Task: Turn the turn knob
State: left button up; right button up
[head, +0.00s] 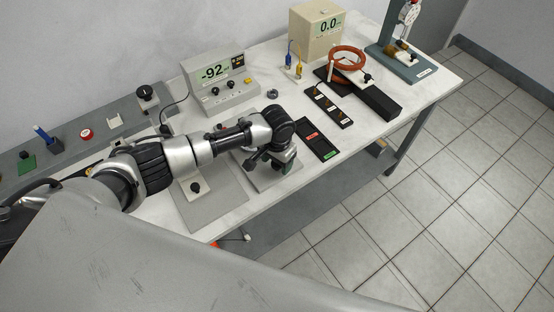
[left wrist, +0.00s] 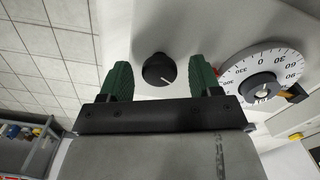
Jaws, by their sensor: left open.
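A black round knob (left wrist: 158,70) with a pale pointer line shows in the left wrist view on a pale surface. My left gripper (head: 284,163) is open, with green fingers. In the left wrist view, one finger is on each side of the knob with visible space between; I cannot tell whether the fingertips reach down around it. A white dial (left wrist: 263,82) with degree numbers and a black hub is to the right of the knob. In the head view the knob is hidden by my left gripper and arm. My right gripper is not in view.
Past the gripper on the bench are a black tray (head: 317,141) with red and green labels, a meter reading -92 (head: 217,75), a box reading 0.0 (head: 318,35) and an orange coil (head: 347,58). The bench's front edge is close to the gripper.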

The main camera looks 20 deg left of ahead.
pick_arm(q)
jog(key=c, duration=0.9)
jog(key=shift+r+m+p, duration=0.15)
jog(key=shift+m+p, duration=0.25)
jog(key=shift+p, duration=0.1)
jog(key=shift+m+p, duration=0.3)
jog(key=shift+m, duration=0.3)
jog(key=o, duration=0.9)
notch_tip(320, 180, up, 11)
jog(key=b, duration=0.1)
jog(key=shift+f, duration=0.2)
